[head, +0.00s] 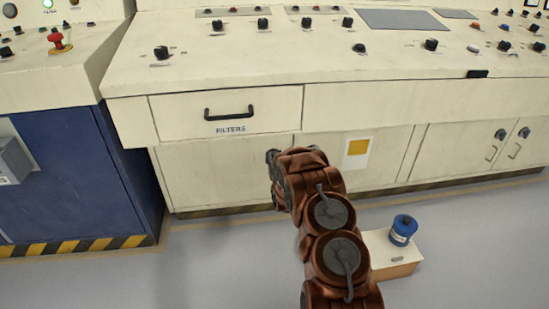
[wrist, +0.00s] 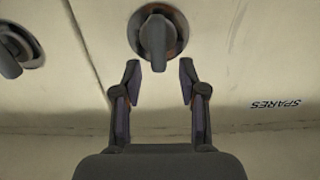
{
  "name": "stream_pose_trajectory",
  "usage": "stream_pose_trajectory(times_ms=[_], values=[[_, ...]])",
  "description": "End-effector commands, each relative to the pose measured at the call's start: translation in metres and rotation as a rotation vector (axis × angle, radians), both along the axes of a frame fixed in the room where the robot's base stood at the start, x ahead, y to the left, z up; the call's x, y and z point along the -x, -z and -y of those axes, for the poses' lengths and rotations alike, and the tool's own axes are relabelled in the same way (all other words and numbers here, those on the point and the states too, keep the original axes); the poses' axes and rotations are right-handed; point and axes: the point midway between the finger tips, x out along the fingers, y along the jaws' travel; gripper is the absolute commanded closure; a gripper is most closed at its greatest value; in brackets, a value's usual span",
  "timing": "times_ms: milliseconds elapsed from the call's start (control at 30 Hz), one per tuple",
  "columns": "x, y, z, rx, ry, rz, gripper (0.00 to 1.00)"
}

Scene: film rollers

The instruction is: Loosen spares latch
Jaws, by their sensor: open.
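In the wrist view the spares latch (wrist: 155,38) is a dark knob on a round base, on a cream door panel, with its grip pointing down in the picture. The label SPARES (wrist: 276,104) appears upside down to its right on the same panel. My gripper (wrist: 160,70) is open, with its fingertips on either side of the lower end of the latch's grip. I cannot tell whether they touch it. In the head view my arm reaches toward the lower cabinet (head: 220,172), and its links hide the latch and my fingertips.
A second latch (wrist: 14,50) lies left of a door seam in the wrist view. In the head view the FILTERS drawer (head: 190,118) is shut above. A blue roller (head: 403,230) stands on a low box (head: 395,262) right of my arm. Grey floor is clear at left.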

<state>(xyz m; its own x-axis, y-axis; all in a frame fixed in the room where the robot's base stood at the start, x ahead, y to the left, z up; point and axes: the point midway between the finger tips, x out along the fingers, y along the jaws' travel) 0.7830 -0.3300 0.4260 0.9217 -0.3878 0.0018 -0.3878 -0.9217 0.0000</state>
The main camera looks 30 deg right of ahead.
Motion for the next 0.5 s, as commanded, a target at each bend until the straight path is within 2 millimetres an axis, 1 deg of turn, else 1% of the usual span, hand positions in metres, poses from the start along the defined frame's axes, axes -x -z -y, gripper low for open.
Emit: stream_pose_trajectory(times_ms=[200, 467, 500], values=[[-0.0059, 0.0013, 0.0043, -0.001, 0.003, -0.003, 0.58], [-0.0065, 0.0008, 0.0044, -0.001, 0.002, -0.003, 0.58], [-0.0066, 0.0006, 0.0044, -0.001, 0.002, -0.002, 0.61]])
